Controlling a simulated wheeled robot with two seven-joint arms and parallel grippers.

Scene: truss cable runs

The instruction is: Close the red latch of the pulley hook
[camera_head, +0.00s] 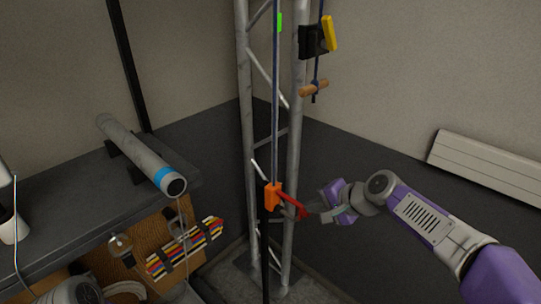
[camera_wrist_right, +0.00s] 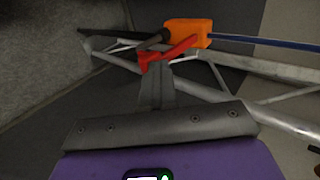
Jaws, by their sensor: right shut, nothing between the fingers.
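The orange pulley hook body (camera_head: 272,195) hangs on a blue rope in front of the metal truss. It also shows at the top of the right wrist view (camera_wrist_right: 187,32). The red latch (camera_head: 293,206) sticks out from the body to the lower right, towards my right gripper (camera_head: 314,208). In the right wrist view the latch (camera_wrist_right: 172,49) slants down-left from the body, beside a dark bar-like part. My right gripper's fingers (camera_wrist_right: 158,82) are shut and empty, with their tips at the latch's free end; whether they touch cannot be told. My left gripper is not in view.
The truss (camera_head: 292,140) stands upright behind the hook. A black and yellow cleat (camera_head: 315,40) and a wooden handle (camera_head: 314,88) are higher up. A workbench (camera_head: 60,205) with a grey tube (camera_head: 140,155) stands at left. A white panel (camera_head: 487,166) is on the right wall.

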